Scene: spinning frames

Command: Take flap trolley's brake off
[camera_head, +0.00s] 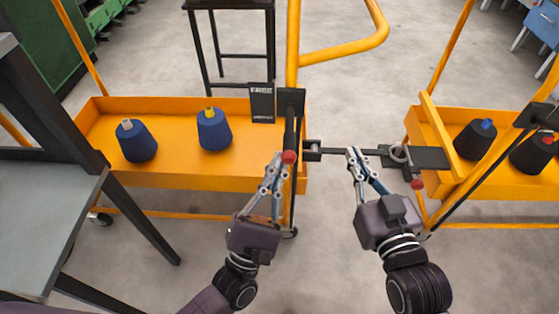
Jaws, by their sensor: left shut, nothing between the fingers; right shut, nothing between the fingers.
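Two orange trolleys show in the head view, and I cannot tell for sure which one is the flap trolley. My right gripper (354,153) is shut and empty by the black bar (340,151) between the trolleys.
Blue yarn cones (136,141) stand on the left trolley and dark cones (476,139) on the right one. A grey table (45,220) stands at the near left. A black stand (230,45) is behind the left trolley. Bare floor lies between the trolleys' lower parts.

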